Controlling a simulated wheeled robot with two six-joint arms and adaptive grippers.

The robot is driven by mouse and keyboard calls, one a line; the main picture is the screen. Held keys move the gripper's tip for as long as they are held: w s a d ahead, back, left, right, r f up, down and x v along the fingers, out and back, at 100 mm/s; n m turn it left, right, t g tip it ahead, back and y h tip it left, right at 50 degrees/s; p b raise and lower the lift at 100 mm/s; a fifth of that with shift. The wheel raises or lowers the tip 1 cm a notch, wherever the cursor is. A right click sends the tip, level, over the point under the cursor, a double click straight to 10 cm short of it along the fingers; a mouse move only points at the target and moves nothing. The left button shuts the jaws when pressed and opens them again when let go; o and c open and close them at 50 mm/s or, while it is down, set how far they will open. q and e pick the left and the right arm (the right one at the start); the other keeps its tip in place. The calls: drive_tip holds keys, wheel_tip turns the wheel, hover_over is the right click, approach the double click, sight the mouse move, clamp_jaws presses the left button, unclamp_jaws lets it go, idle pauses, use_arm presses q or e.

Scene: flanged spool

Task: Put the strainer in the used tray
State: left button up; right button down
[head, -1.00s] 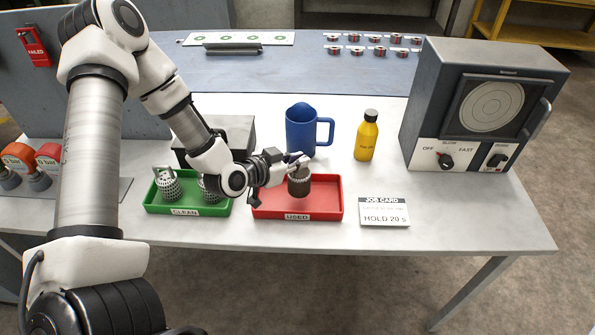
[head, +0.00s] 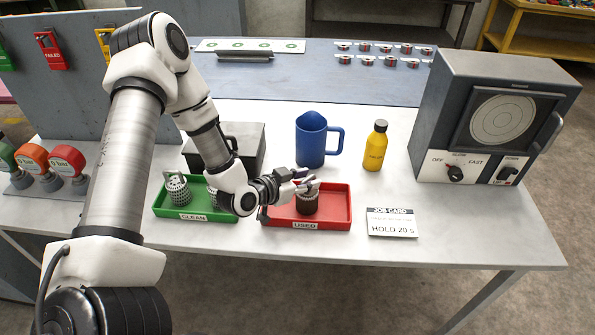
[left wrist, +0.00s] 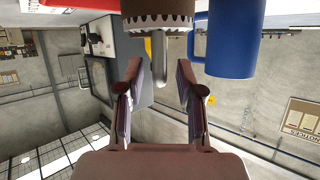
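The strainer (head: 308,203), a dark brown mesh cup, stands upright in the red tray labelled USED (head: 341,207). Its toothed rim and part of its body (left wrist: 158,8) also show at the top of the left wrist view, with the handle reaching down toward the fingers. My left gripper (head: 303,180) is at the strainer's top, beside its handle. In the left wrist view its two fingers (left wrist: 157,85) are spread with a clear gap between them and nothing gripped. My right gripper is out of view.
The green CLEAN tray (head: 194,216) with metal strainers is left of the red tray, partly behind my arm. A blue jug (head: 311,140), yellow bottle (head: 375,146) and dark box (head: 250,147) stand behind. The job card (head: 391,223) and grey machine (head: 495,120) are right.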

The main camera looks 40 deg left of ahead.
use_arm(q)
drive_tip(key=p+v, duration=0.6)
drive_tip(key=v, duration=0.6)
drive_tip(key=s+d+f+n+g+y, duration=0.1)
drive_tip(key=s+d+f+g, duration=0.4)
drive_tip(key=s+f, duration=0.3)
drive_tip(key=s+d+f+n+g+y, duration=0.1)
drive_tip(key=s+d+f+n+g, duration=0.1)
drive_tip(key=s+d+f+g, duration=0.4)
drive_tip(key=s+f+g, duration=0.2)
drive_tip(key=s, duration=0.2)
drive_tip(key=shift+f+n+y, duration=0.3)
drive_tip(key=shift+f+y, duration=0.1)
